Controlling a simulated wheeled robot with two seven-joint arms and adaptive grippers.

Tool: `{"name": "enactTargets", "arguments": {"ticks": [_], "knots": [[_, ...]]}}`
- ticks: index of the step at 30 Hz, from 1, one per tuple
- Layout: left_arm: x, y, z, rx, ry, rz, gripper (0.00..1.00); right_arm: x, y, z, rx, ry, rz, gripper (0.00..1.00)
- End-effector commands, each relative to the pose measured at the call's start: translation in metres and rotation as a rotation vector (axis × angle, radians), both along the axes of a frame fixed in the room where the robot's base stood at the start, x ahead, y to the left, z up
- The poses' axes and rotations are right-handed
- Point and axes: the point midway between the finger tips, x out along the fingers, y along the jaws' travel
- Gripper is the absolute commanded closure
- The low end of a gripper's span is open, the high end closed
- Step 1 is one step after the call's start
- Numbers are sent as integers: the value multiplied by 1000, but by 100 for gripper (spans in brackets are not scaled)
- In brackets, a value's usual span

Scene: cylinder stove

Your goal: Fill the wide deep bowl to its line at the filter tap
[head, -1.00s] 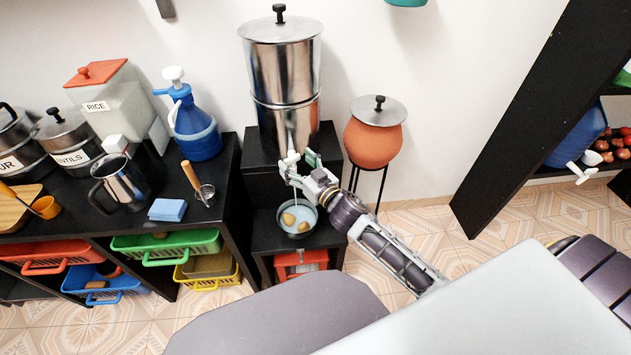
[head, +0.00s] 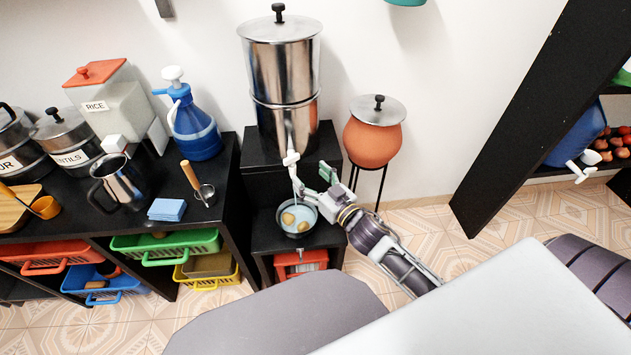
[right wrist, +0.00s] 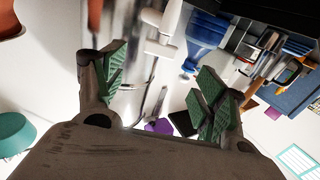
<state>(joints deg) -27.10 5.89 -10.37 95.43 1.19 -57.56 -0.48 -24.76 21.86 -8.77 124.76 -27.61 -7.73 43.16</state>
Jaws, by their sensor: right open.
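The steel filter (head: 284,85) stands on a black stand, with its white tap (head: 291,157) low on the front. The wide deep bowl (head: 287,230) sits on the lower shelf below the tap. It holds pale bluish water and a few yellowish-brown lumps; its line cannot be made out. My right gripper (head: 313,181) is open and empty, just below and right of the tap and above the bowl. In the right wrist view its green-padded fingers (right wrist: 160,92) are apart, with the white tap (right wrist: 163,28) beyond them. My left gripper is not in view.
A clay pot (head: 372,142) on a thin stand is right of the filter. A blue pump jug (head: 194,128), steel jug (head: 122,183) and strainer (head: 205,193) stand on the left counter. Floor at right is clear.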

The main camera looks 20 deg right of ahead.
Motion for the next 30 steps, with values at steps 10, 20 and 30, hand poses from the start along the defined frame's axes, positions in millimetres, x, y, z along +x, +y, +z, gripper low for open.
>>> {"name": "enactTargets", "arguments": {"ticks": [10, 20, 30], "knots": [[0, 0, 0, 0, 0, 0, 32, -15, -4, 1, -1, -1, 0, 29], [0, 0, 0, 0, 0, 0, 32, -16, -4, 1, -1, -1, 0, 29], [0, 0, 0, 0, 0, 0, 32, -16, -4, 1, -1, -1, 0, 29]]}}
